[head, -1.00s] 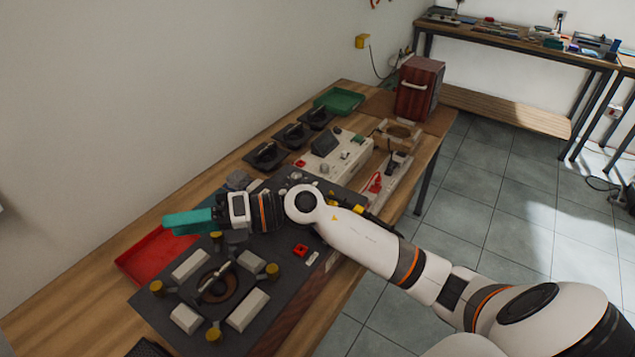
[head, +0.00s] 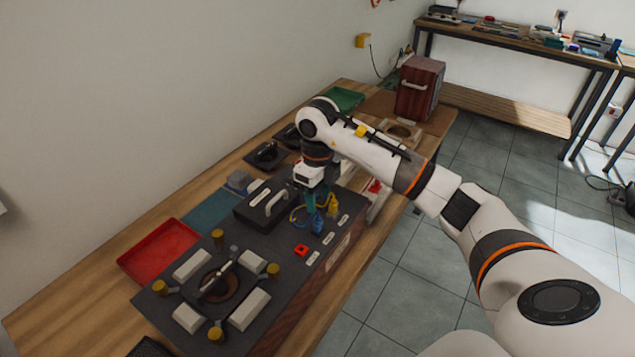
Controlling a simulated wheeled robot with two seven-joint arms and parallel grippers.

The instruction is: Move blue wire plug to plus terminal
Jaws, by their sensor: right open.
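The blue wire plug (head: 317,224) stands on the dark panel of the bench unit (head: 270,243), with a thin wire looping beside it. A yellow plug (head: 332,206) is close behind it to the right. My right gripper (head: 312,206) has teal fingers pointing down, open, just above and behind the blue plug. I cannot tell whether a finger touches the plug or its wire. A red square terminal (head: 301,250) sits in front of the blue plug, beside small white labels. The label marks are too small to read, so I cannot tell which terminal is plus. My left gripper is out of view.
A black box with a light handle (head: 264,206) stands left of my right gripper. A red tray (head: 160,253) and a teal mat (head: 208,212) lie along the wall side. White blocks and brass posts surround a round opening at the near end.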

